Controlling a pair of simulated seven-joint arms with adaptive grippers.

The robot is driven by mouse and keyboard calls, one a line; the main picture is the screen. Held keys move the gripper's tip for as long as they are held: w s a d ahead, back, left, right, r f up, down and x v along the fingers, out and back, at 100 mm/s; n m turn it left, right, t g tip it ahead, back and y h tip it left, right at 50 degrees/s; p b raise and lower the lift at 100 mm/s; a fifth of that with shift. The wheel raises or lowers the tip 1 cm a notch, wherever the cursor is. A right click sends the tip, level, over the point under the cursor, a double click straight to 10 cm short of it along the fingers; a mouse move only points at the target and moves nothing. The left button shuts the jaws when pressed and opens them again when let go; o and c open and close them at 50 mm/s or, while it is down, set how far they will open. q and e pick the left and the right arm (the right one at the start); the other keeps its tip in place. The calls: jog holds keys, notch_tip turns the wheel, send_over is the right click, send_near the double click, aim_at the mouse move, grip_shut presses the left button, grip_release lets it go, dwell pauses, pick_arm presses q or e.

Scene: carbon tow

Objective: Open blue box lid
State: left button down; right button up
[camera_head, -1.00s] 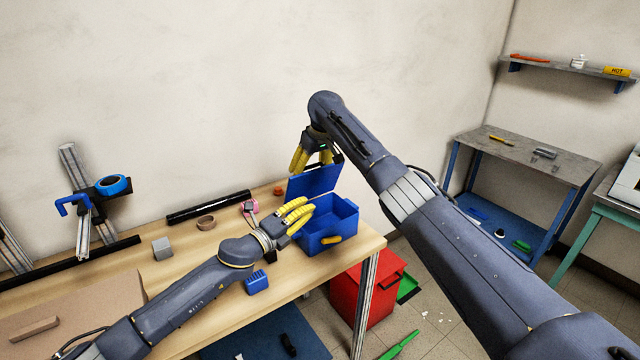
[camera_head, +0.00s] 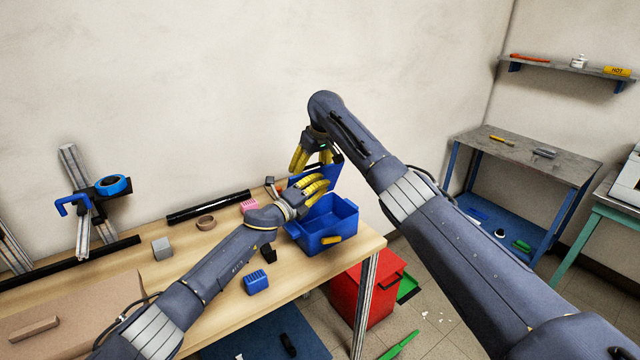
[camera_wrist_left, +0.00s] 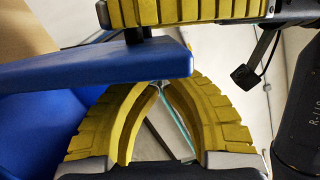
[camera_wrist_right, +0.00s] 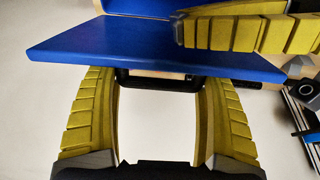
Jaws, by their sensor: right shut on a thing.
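The blue box (camera_head: 328,222) stands on the table's right end, its open inside facing up. Its blue lid (camera_head: 326,176) is raised at the back, and it also shows in the left wrist view (camera_wrist_left: 100,70) and right wrist view (camera_wrist_right: 150,45). My right gripper (camera_head: 314,160) is above the lid, shut on the black lid handle (camera_wrist_right: 158,82) at its edge. My left gripper (camera_head: 322,188) is over the box beside the lid. In the left wrist view its fingers curve together at the lid's edge and look shut, with nothing seen between them.
A blue block (camera_head: 256,282), a grey block (camera_head: 162,248), a tape ring (camera_head: 206,222) and a black tube (camera_head: 208,206) lie on the wooden table (camera_head: 225,290). A red bin (camera_head: 364,290) stands below the table's right end.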

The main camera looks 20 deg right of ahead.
pick_arm(q)
jog(key=shift+w+a+r, duration=0.1)
jog(key=shift+w, duration=0.1)
dwell(0.3)
jog(key=shift+w+a+r+n, duration=0.15)
jog(key=shift+w+r+n, duration=0.05)
jog(key=shift+w, duration=0.2)
jog(key=shift+w+a+r+n, duration=0.15)
jog(key=shift+w+r+n, duration=0.05)
jog(key=shift+w, duration=0.2)
pick_arm(e)
jog(key=o, duration=1.5)
jog(key=shift+f, duration=0.1)
